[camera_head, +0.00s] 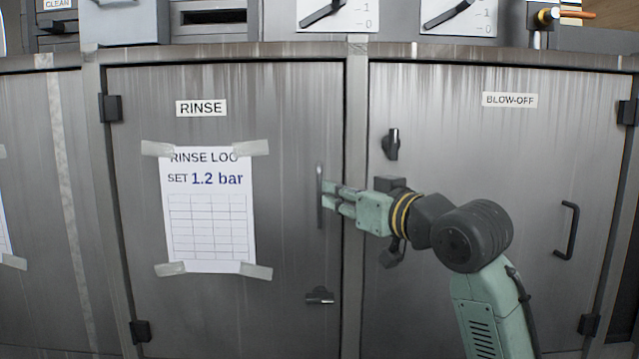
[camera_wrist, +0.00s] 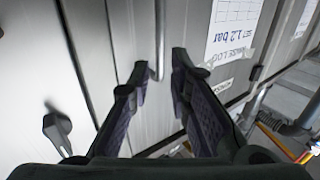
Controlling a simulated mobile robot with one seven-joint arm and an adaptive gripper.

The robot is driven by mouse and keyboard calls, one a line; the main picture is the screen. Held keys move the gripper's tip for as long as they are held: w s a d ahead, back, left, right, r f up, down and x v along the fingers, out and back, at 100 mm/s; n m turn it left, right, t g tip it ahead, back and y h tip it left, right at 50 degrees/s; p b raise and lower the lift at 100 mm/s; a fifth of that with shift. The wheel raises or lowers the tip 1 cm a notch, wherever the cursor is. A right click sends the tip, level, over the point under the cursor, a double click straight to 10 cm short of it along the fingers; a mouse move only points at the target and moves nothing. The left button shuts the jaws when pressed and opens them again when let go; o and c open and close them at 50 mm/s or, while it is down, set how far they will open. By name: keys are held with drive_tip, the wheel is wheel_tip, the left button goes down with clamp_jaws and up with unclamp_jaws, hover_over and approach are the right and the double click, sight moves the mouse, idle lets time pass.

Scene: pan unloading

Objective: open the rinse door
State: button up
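The rinse door (camera_head: 285,120) is grey metal and looks closed, with hinges on its left edge. Its vertical bar handle (camera_head: 319,197) is near the right edge. A dark turn latch (camera_head: 320,296) sits lower on this door, its lever lying about horizontal. My gripper (camera_head: 329,193) is at the handle, coming from the right. In the wrist view, which is upside down, my gripper (camera_wrist: 160,66) has its two fingers apart, and the handle (camera_wrist: 160,38) runs into the gap between them. I cannot tell whether either finger touches it.
The blow-off door (camera_head: 480,160) on the right looks closed, with a dark latch (camera_head: 391,145) and a bar handle (camera_head: 569,231). A taped log sheet (camera_head: 211,210) is on the rinse door. A counter edge (camera_head: 250,52) with gauges runs above.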

sight(321, 188)
drive_tip(key=p+x, duration=0.1)
drive_tip(key=x, duration=0.5)
drive_tip(key=shift+w+a+p, duration=0.25)
drive_tip(key=shift+w+p, duration=0.05)
drive_tip(key=shift+p, duration=0.1)
drive_tip(key=shift+c, duration=0.6)
clamp_jaws()
